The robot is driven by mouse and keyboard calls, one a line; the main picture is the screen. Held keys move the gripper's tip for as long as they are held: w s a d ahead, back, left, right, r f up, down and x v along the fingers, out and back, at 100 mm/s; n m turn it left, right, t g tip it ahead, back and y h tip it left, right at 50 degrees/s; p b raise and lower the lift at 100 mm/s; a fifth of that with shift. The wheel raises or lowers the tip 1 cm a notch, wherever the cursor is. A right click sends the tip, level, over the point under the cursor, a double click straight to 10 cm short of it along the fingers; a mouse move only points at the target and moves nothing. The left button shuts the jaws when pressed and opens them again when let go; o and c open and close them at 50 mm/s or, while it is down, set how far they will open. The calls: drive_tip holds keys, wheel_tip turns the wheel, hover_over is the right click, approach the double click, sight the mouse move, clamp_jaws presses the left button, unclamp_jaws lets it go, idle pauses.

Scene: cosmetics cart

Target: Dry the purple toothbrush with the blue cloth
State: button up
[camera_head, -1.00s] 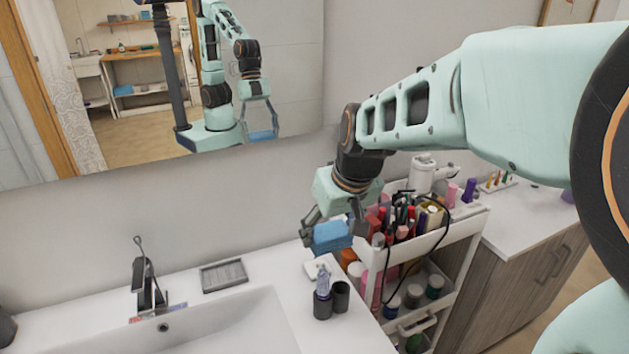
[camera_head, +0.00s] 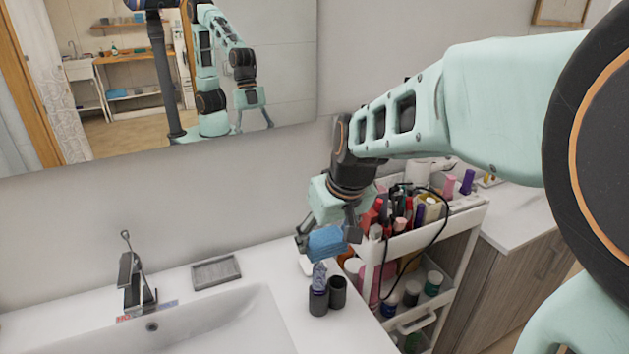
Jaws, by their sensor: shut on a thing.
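My gripper (camera_head: 326,243) is shut on the blue cloth (camera_head: 326,241), which looks like a folded blue block between its fingers. A slim, pale purple-blue item (camera_head: 318,275) stands upright in a dark cup (camera_head: 318,302) near the counter's right edge. It may be the purple toothbrush, but it is too small to be sure. The cloth is just above the top of this item in the picture. I cannot tell whether they touch.
A second dark cup (camera_head: 338,291) stands beside the first. A white cart (camera_head: 447,233) crowded with cosmetics and a looping black cable is at the right. The sink (camera_head: 215,322), faucet (camera_head: 135,278) and grey soap dish (camera_head: 216,272) are at the left. A mirror (camera_head: 282,85) hangs behind.

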drive_tip(key=shift+f+b, duration=0.65)
drive_tip(key=shift+f, duration=0.1)
idle(0.9)
drive_tip(key=shift+a, duration=0.1)
